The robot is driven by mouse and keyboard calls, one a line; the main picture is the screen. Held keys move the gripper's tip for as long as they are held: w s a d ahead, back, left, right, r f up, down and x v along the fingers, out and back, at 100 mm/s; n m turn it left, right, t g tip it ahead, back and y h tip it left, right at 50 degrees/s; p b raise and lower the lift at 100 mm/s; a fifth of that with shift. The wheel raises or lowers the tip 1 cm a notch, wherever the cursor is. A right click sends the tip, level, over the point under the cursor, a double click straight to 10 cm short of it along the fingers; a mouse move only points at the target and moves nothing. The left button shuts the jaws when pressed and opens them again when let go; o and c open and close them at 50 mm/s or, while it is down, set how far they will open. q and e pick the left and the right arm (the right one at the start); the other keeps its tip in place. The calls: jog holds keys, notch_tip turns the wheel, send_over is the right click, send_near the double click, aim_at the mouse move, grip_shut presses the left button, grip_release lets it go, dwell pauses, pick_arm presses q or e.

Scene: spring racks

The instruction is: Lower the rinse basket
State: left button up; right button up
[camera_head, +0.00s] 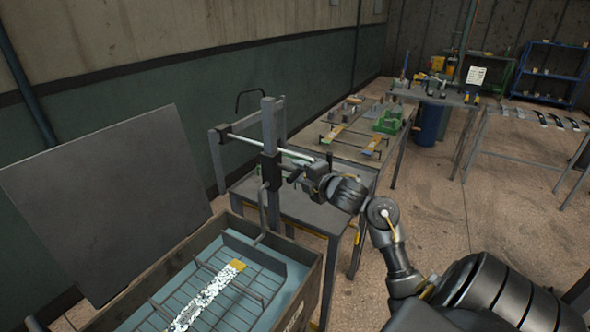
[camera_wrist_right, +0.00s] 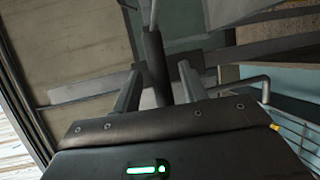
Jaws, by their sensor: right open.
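The rinse basket (camera_head: 252,288) is a wire grid hung from a grey bar in the tank (camera_head: 312,283) at the lower left. I cannot tell how deep it sits in the blue-green liquid. A white speckled strip with a yellow end (camera_head: 238,265) lies over it. Beside the tank stands a grey lift post (camera_head: 269,130) with a dark block and rods. My right gripper (camera_head: 298,175) is open at the post. In the right wrist view its fingers (camera_wrist_right: 158,88) stand on either side of a dark upright grip (camera_wrist_right: 155,62); contact is unclear. My left gripper is out of view.
A large dark panel (camera_head: 110,195) stands behind the tank. A grey table (camera_head: 305,208) is beside the post. Farther back are a bench with green fixtures (camera_head: 388,122), a blue barrel (camera_head: 430,124) and a blue shelf (camera_head: 548,72).

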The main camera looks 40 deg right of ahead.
jog(key=shift+x, duration=1.5)
grip_shut()
